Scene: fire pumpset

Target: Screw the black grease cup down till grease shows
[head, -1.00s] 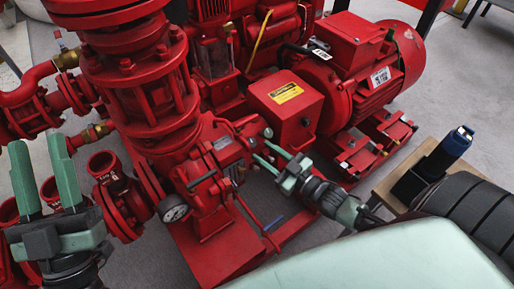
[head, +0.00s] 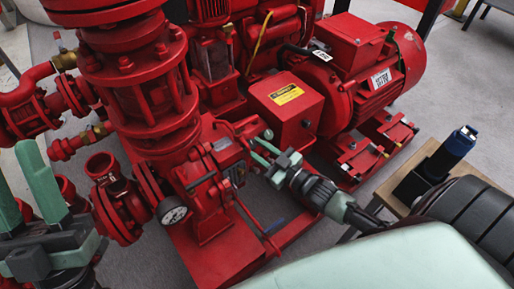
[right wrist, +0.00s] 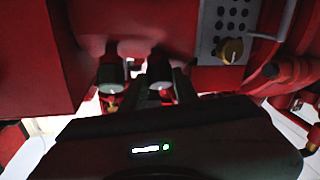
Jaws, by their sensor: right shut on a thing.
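My right gripper (head: 262,151) reaches in from the right to the side of the red pump housing (head: 215,165), its green fingers close together. In the right wrist view, two dark cylinders with pale ends hang below a red surface. The right one, which I take for the black grease cup (right wrist: 160,68), sits between my dark fingers (right wrist: 160,84), which are shut on it. The other dark cylinder (right wrist: 112,70) is just left of it, outside the fingers. Whether grease shows cannot be told. My left gripper (head: 22,190) is at the lower left, fingers apart and empty.
A red motor (head: 370,70) and a red box with a yellow label (head: 288,105) stand behind the right gripper. A pressure gauge (head: 173,212) is at the front. A blue-and-black device (head: 445,155) stands on a wooden table (head: 390,185) at right.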

